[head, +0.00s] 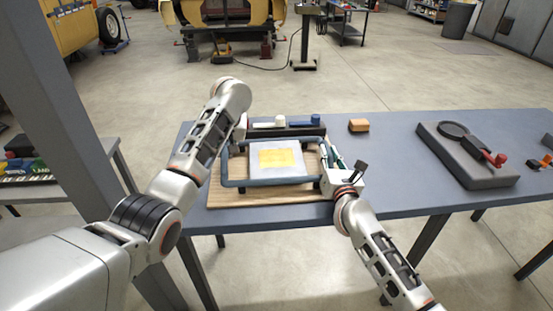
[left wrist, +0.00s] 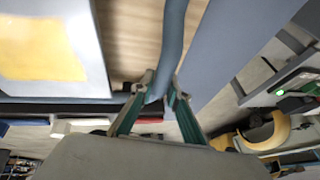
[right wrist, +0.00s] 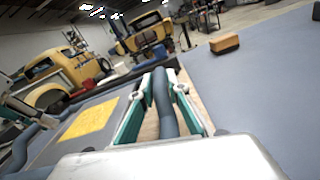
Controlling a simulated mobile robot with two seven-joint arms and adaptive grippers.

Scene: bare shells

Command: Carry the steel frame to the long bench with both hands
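The steel frame (head: 270,182) is a blue-grey tube rectangle lying level over a wooden board (head: 225,197) on the blue-grey bench. A grey sheet with a yellow patch (head: 281,158) shows inside it. My left gripper (head: 238,128) is at the frame's left side; in the left wrist view its fingers (left wrist: 163,84) close around the tube (left wrist: 172,40). My right gripper (head: 326,172) is at the right side; in the right wrist view its fingers (right wrist: 160,92) sit close on both sides of the tube (right wrist: 163,112). I cannot tell whether the frame touches the board.
Behind the frame is a dark tray with white and blue items (head: 281,121). A tan block (head: 358,125) and a grey slab with a black round tool (head: 465,165) lie to the right. Clear bench top (head: 395,165) lies between. A post (head: 75,130) and another bench (head: 60,190) stand left.

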